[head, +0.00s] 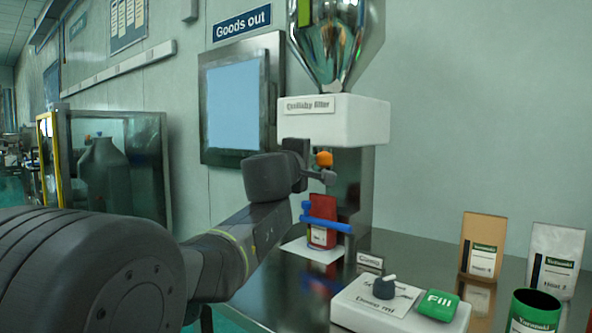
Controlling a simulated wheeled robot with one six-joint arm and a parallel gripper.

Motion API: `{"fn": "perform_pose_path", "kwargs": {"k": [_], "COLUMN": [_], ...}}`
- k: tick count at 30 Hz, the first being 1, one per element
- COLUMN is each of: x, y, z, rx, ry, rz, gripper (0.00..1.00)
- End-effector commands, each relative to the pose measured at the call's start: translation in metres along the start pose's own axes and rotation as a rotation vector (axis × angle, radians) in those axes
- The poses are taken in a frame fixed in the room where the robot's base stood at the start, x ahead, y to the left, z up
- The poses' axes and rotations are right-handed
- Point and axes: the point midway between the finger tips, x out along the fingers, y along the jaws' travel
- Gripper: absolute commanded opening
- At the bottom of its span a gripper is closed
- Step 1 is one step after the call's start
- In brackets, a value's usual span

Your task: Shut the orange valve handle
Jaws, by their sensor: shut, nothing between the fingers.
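The orange valve handle (324,157) is a small orange knob just below the white filler head (340,122) of the filling machine. My arm reaches in from the left, and my gripper (328,177) is shut and empty close to the knob. Its tip shows just below the knob in the picture; I cannot tell whether they touch. The rest of the valve is hidden behind my wrist. A red pouch (322,236) stands upright under the filler, with a blue clamp bar (328,224) across it.
A shiny metal hopper (335,45) tops the filler. On the steel table are a control box with a dial (388,281) and a green Fill button (438,305), a brown bag (482,246), a white bag (555,259) and a green cup (533,314). A screen (233,105) hangs behind my arm.

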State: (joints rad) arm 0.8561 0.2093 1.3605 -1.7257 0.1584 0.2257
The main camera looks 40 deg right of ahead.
Motion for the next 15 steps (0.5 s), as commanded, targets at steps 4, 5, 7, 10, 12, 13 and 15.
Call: {"fn": "perform_pose_path", "kwargs": {"k": [4,5,7,10,12,13,15], "x": [0.003,0.003,0.004,0.004,0.005,0.005,0.005], "y": [0.001,0.001,0.002,0.002,0.003,0.003,0.003], "z": [0.017,0.019,0.022,0.024,0.024,0.024,0.025], "rx": [0.003,0.003,0.003,0.004,0.004,0.004,0.004], "ry": [-0.02,-0.022,-0.024,-0.024,-0.023,-0.023,-0.023], "rz": [0.003,0.003,0.003,0.003,0.003,0.003,0.003], "gripper": [0.0,0.0,0.0,0.0,0.0,0.0,0.0]}}
